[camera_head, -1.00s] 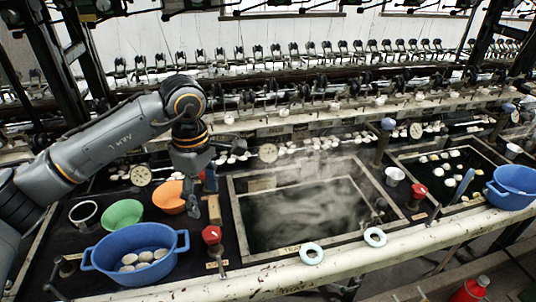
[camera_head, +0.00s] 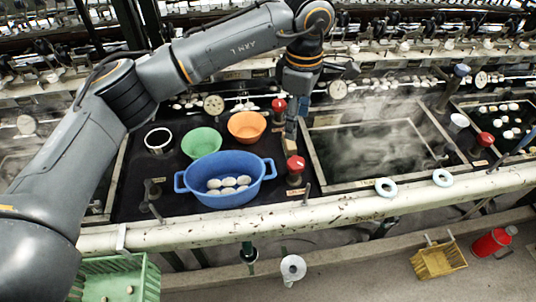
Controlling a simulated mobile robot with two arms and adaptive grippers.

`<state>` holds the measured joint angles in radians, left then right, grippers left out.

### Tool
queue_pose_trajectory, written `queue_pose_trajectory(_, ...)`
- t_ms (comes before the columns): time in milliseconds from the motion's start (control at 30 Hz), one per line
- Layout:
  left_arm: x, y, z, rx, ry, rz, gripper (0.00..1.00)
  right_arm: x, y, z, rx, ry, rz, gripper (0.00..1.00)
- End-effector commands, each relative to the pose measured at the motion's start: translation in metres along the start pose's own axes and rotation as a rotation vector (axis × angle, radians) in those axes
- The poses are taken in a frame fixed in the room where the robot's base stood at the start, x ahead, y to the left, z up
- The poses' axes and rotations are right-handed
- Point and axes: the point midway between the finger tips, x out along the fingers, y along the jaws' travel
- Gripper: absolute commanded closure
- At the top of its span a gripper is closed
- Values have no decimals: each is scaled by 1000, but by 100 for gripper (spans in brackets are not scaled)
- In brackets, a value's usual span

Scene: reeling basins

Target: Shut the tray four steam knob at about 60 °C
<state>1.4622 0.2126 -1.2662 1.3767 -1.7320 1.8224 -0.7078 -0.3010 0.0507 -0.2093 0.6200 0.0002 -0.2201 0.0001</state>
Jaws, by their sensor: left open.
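A steaming basin of dark water (camera_head: 312,150) lies right of centre, with its frame label too small to read. A red steam knob (camera_head: 295,165) stands at its front left corner. Another red knob (camera_head: 279,105) is behind, by the orange bowl, and a third (camera_head: 485,140) is by the right basin. I cannot tell which is tray four's. My left gripper (camera_head: 291,128) is open and points down, just behind the front knob and apart from it. Round dials (camera_head: 338,89) and (camera_head: 214,104) stand at the back, their readings illegible. My right gripper is out of view.
A blue tub (camera_head: 205,198) of cocoons, a green bowl (camera_head: 201,143), an orange bowl (camera_head: 247,126) and a white-rimmed pot (camera_head: 158,138) crowd the left. Pale rings (camera_head: 385,187) lie on the front ledge (camera_head: 230,232). A yellow basket (camera_head: 438,260) is on the floor.

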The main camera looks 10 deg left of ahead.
Motion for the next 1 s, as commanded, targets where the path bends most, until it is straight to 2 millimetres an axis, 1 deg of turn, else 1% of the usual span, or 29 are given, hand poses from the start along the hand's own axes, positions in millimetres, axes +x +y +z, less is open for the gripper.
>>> queue_pose_trajectory(33, -1, 1, 6, 2, 1, 0, 35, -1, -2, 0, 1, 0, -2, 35)
queue_pose_trajectory(100, 1, 2, 9, -1, 2, -1, 35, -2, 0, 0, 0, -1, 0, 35)
queue_pose_trajectory(167, 4, 2, 9, -2, 3, -2, 35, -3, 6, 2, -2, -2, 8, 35)
queue_pose_trajectory(233, 12, 2, 9, -2, 3, -3, 35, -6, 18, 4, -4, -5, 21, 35)
queue_pose_trajectory(367, 34, 1, 8, -2, 3, -5, 35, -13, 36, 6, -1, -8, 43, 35)
queue_pose_trajectory(400, 43, 1, 9, -3, 2, -6, 35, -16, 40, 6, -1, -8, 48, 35)
queue_pose_trajectory(467, 56, 1, 8, -2, 2, -6, 35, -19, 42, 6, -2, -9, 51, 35)
queue_pose_trajectory(567, 77, 1, 8, -2, 1, -5, 35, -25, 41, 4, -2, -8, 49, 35)
queue_pose_trajectory(700, 105, 1, 8, -3, 3, -4, 35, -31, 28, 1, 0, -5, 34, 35)
queue_pose_trajectory(833, 123, 2, 8, -2, 2, -2, 35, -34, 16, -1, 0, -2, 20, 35)
queue_pose_trajectory(1000, 135, 2, 8, -1, 3, -1, 35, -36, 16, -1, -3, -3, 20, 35)
